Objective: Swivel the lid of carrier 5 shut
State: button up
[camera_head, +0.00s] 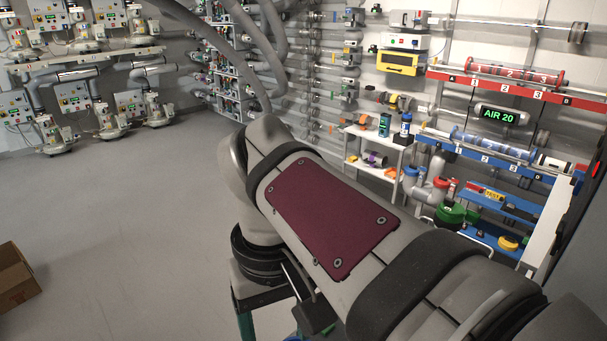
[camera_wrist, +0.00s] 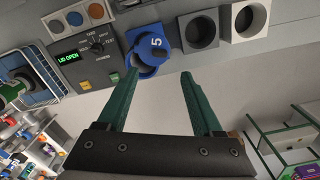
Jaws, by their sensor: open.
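A blue round part marked 5 (camera_wrist: 154,43), on carrier 5, shows in the wrist view at the edge of a grey panel. A round opening or cap below it is partly visible; I cannot tell the lid's exact angle. In the head view my arm fills the middle, and neither my gripper nor carrier 5 can be made out.
Two dark round sockets (camera_wrist: 199,30) sit right of the blue part on the panel. In the head view, a white shelf (camera_head: 375,160) stands right; open floor (camera_head: 120,220) lies left.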

notch_tip(320, 180, down, 10)
jog(key=shift+r, duration=0.15)
grip_shut()
dwell(0.3)
